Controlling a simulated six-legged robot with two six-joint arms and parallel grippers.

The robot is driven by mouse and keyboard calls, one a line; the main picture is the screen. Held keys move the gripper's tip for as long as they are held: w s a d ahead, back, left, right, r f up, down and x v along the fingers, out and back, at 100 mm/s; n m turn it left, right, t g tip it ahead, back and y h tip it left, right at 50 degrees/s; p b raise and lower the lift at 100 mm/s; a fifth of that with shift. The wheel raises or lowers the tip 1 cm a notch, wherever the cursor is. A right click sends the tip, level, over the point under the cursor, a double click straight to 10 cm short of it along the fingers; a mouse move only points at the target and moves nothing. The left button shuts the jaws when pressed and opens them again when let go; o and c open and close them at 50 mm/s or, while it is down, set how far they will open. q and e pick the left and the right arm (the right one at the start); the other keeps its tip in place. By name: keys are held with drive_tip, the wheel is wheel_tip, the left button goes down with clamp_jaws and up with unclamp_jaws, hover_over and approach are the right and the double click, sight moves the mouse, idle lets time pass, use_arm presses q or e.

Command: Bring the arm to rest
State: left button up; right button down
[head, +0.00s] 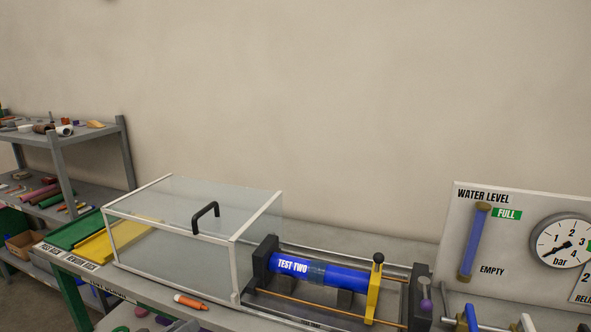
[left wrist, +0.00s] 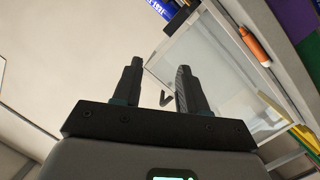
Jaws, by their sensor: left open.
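My left gripper (left wrist: 158,68) shows in the left wrist view with its two dark fingers apart and nothing between them. I cannot make out either gripper in the head view. The clear guard box (head: 170,262) with a white frame and black handle (head: 205,217) stands on the bench in the head view. Part of the box (left wrist: 215,75) also shows beyond the fingers in the left wrist view. A blue pipe marked TEST TWO (head: 335,275) lies in the clamp rig to the right of the box.
An orange marker (head: 190,302) lies at the bench's front edge. Green (head: 75,232) and yellow (head: 95,248) trays sit left of the box. A water level panel with a gauge (head: 563,242) stands at right. A grey shelf (head: 88,137) holds small parts at left.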

use_arm(q)
drive_tip(key=s+d+f+n+g+y, duration=0.1)
drive_tip(key=s+d+f+n+g, duration=0.15)
drive_tip(key=s+d+f, duration=0.6)
drive_tip(key=s+d+f+n+g+y, duration=0.1)
drive_tip(key=d+f+g, duration=0.25)
drive_tip(key=f, duration=1.05)
drive_tip(key=s+f+g+y, duration=0.1)
drive_tip(key=s+f+g, duration=0.2)
drive_tip(key=s, duration=0.5)
drive_tip(key=s+f+m+g+y, duration=0.1)
drive_tip(key=s+f+g, duration=0.3)
drive_tip(key=s, duration=0.5)
drive_tip(key=shift+s+f+g+y, duration=0.3)
drive_tip(key=shift+f+y, duration=0.1)
drive_tip(key=shift+f, duration=0.25)
drive_tip(key=shift+m, duration=0.25)
